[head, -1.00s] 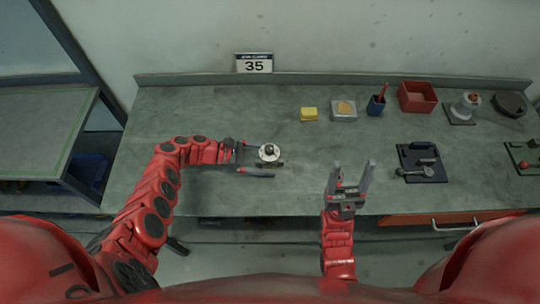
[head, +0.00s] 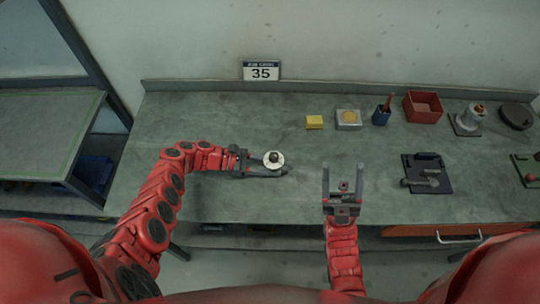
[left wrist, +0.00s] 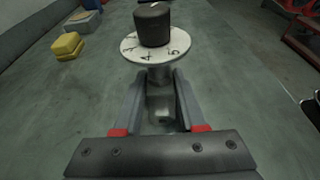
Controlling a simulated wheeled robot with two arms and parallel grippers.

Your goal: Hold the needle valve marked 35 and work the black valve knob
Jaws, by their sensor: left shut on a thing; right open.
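The needle valve stands upright on the workbench, with a round white numbered dial (head: 274,158) on top. Its black knob (left wrist: 153,24) rises from the middle of the dial in the left wrist view. The metal valve body (left wrist: 160,92) is below the dial. My left gripper (head: 283,168) is shut on the valve body from the left, below the dial. The sign marked 35 (head: 261,71) stands at the back edge of the bench behind the valve. My right gripper (head: 343,170) is open and empty, to the right of the valve and apart from it.
A dark fixture (head: 427,173) sits farther right. The bench (head: 230,115) is clear around the valve.

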